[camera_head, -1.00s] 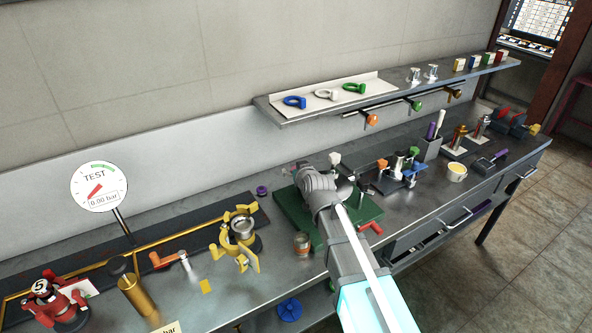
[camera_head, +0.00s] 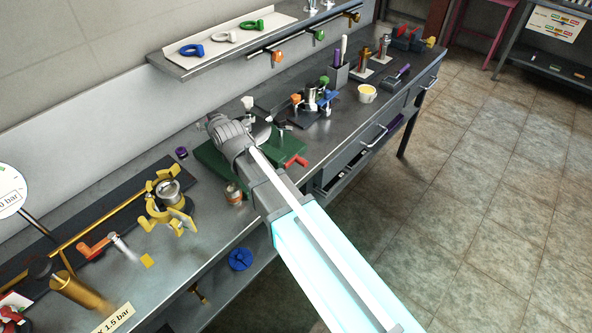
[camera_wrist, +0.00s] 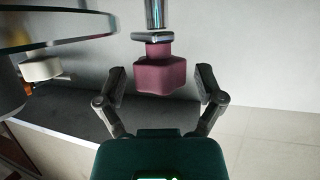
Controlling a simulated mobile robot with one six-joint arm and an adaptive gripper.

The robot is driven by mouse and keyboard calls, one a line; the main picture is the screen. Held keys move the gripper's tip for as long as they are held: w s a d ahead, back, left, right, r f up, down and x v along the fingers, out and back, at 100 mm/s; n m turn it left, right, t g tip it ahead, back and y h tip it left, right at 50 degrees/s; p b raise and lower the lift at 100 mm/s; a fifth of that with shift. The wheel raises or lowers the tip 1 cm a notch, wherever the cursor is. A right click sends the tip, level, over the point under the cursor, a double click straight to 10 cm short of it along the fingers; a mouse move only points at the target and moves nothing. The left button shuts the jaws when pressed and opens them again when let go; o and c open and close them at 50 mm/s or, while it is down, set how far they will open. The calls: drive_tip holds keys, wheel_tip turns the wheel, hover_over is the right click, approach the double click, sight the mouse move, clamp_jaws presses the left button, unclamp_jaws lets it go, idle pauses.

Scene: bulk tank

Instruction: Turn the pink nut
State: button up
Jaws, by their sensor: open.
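In the wrist view, the pink nut (camera_wrist: 161,70) is a dull pink block with rounded corners. It sits at the end of a shiny metal stem and collar (camera_wrist: 153,37). My gripper (camera_wrist: 159,84) is open, with one finger on each side of the nut and a visible gap on both sides. Neither finger appears to touch it. In the head view, my arm reaches over the green base (camera_head: 210,156) on the bench. My wrist hides the nut and my fingertips there.
A round disc edge (camera_wrist: 60,31) and a pale knob (camera_wrist: 41,67) are close on the left in the wrist view. On the bench, a yellow clamp fitting (camera_head: 165,205), a small jar (camera_head: 234,194) and a red handle (camera_head: 294,161) stand near my arm. A shelf (camera_head: 200,65) runs behind.

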drive_tip(key=shift+m+t+h, duration=1)
drive_tip(key=shift+m+h, duration=1.2)
drive_tip(key=shift+h, duration=0.1)
